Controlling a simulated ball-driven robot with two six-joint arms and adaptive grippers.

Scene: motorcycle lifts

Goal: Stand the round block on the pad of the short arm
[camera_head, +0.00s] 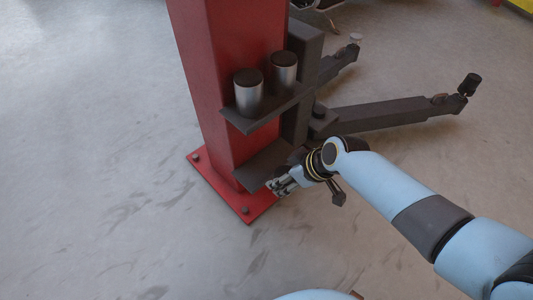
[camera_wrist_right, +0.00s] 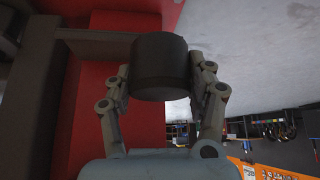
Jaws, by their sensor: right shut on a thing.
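My right gripper (camera_head: 281,186) is low beside the base of the red column, near the lower dark ledge. In the right wrist view the right gripper (camera_wrist_right: 165,85) is shut on a dark round block (camera_wrist_right: 160,65), which sits between its fingers. The block is hard to make out in the head view. Two dark lift arms reach out behind my arm: one (camera_head: 385,115) goes right and ends in a dark upright cylinder (camera_head: 470,84); the other (camera_head: 340,61) goes to the back and ends in a small pale pad (camera_head: 355,38). My left gripper is not in view.
The red column (camera_head: 215,70) stands on a bolted base plate (camera_head: 230,197). A dark shelf (camera_head: 238,124) on it holds two silver cylinders with dark tops (camera_head: 249,95) (camera_head: 284,72). The grey floor (camera_head: 90,150) is clear to the left.

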